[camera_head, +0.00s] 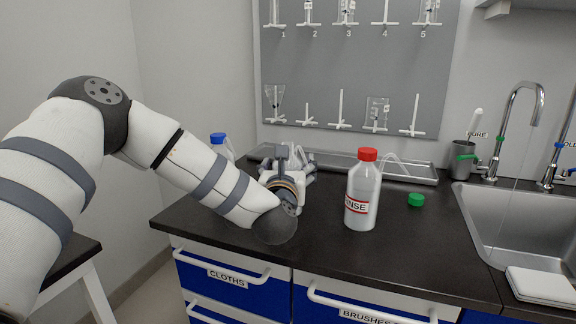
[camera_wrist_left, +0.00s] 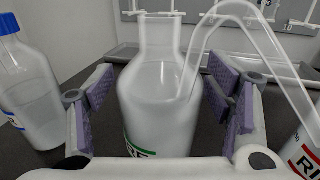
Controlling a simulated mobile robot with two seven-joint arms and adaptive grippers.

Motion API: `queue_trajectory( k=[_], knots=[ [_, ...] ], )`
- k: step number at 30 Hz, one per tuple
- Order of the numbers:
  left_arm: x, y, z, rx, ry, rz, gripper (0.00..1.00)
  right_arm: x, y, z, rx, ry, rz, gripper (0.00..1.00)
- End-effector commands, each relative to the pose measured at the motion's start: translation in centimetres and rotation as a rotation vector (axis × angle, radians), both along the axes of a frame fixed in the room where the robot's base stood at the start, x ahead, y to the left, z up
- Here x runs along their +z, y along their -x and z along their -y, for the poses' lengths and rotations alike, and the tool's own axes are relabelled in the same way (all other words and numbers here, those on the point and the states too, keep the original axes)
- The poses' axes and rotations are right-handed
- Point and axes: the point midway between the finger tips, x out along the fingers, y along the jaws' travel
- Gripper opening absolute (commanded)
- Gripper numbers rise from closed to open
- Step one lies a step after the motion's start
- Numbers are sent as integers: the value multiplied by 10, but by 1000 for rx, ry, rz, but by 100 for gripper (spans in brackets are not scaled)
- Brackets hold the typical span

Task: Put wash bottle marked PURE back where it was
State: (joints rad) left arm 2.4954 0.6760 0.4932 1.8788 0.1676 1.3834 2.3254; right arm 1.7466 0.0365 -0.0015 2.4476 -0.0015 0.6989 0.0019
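The wash bottle with a green label (camera_wrist_left: 158,105) stands between the two fingers of my left gripper (camera_wrist_left: 160,100) in the left wrist view. It is clear, upright and uncapped at the neck. Only the last letters of its label show. The purple finger pads are close to its sides; whether they press on it I cannot tell. In the head view my left gripper (camera_head: 285,178) is low over the counter and hides the bottle. A green cap (camera_head: 416,199) lies on the counter to the right. My right gripper is not in view.
The RINSE bottle (camera_head: 361,195) with a red cap stands right of my left gripper. A blue-capped bottle (camera_wrist_left: 28,95) stands to its left. A metal tray (camera_head: 410,171) lies along the wall. The sink (camera_head: 515,225) and tap (camera_head: 515,125) are at the right.

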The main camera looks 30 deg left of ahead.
Motion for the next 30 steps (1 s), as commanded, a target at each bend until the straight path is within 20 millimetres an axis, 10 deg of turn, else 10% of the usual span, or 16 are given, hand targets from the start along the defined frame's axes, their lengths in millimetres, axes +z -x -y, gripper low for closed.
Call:
queue_trajectory(
  k=[11,30],
  knots=[
    [5,3,2,0,1,0,77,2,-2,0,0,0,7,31],
    [3,100,55,0,0,-1,77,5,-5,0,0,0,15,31]
  ],
)
